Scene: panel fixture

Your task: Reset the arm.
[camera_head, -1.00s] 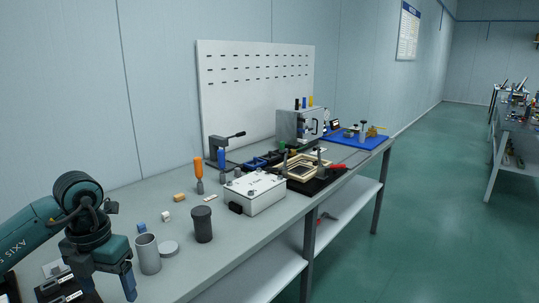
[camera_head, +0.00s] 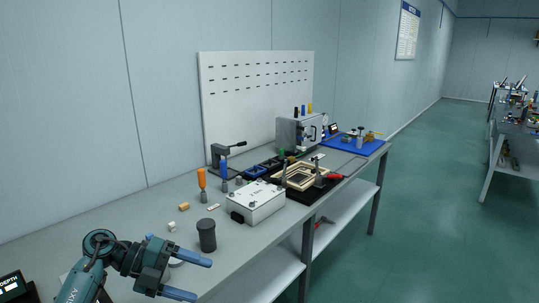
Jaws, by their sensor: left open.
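My left arm comes in at the lower left of the head view. Its gripper (camera_head: 189,278) is open, with two blue fingers apart and pointing right, and I see nothing between them. It is over the near part of the grey workbench (camera_head: 128,212). A dark cylinder (camera_head: 207,235) stands on the bench behind and to the right of the fingers. A pale disc (camera_head: 177,263) is partly hidden behind the gripper. My right gripper is not in view.
A white box (camera_head: 256,203) stands right of the dark cylinder. An orange-handled tool (camera_head: 202,182), small blocks (camera_head: 183,206) and a clamp (camera_head: 224,155) are further back. A white pegboard (camera_head: 258,105) stands behind. Green floor (camera_head: 430,220) is open on the right.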

